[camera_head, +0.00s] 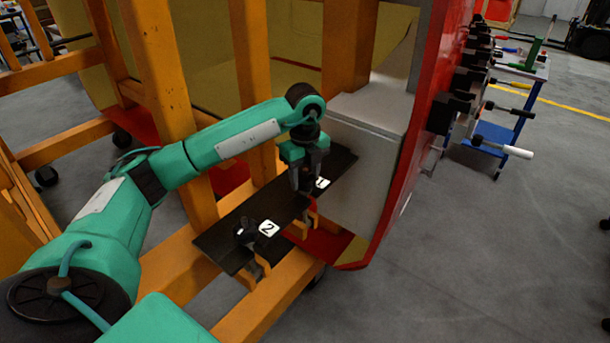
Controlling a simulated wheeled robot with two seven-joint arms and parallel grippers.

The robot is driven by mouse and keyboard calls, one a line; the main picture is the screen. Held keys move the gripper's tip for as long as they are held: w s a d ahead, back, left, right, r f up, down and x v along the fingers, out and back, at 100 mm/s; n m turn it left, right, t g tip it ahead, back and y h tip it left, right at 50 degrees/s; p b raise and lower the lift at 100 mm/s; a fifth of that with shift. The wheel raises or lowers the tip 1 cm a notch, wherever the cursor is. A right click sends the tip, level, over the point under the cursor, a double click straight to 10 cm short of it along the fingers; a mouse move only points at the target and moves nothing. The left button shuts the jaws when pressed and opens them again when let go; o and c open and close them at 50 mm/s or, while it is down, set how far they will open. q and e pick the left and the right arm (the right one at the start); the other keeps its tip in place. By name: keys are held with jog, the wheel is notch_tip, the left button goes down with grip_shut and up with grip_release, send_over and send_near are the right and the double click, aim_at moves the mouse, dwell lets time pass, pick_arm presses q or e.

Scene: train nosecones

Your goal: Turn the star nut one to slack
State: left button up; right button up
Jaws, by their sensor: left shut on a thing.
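My left gripper (305,180) points down over the far end of a dark plate (270,207), right beside the white label "1" (322,184). It is shut on star nut one, which is mostly hidden by the fingers. A second black star nut (246,232) stands on the near part of the plate, next to the white label "2" (268,228). My right gripper is not in view.
Orange frame posts (168,100) stand close behind my left arm. A grey box (362,150) and a red panel (420,130) rise right of the plate. A blue tool cart (495,135) stands farther right. The grey floor at the lower right is clear.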

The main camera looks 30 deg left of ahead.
pick_arm(q)
jog(key=shift+r+n, duration=0.1)
jog(key=shift+n, duration=0.5)
jog(key=o, duration=1)
jog(key=shift+r, duration=0.5)
notch_tip(320, 180, up, 8)
jog(key=shift+r+b, duration=0.15)
jog(key=shift+b, duration=0.4)
notch_tip(320, 180, up, 3)
jog(key=shift+f, duration=0.1)
jog(key=shift+r, duration=0.8)
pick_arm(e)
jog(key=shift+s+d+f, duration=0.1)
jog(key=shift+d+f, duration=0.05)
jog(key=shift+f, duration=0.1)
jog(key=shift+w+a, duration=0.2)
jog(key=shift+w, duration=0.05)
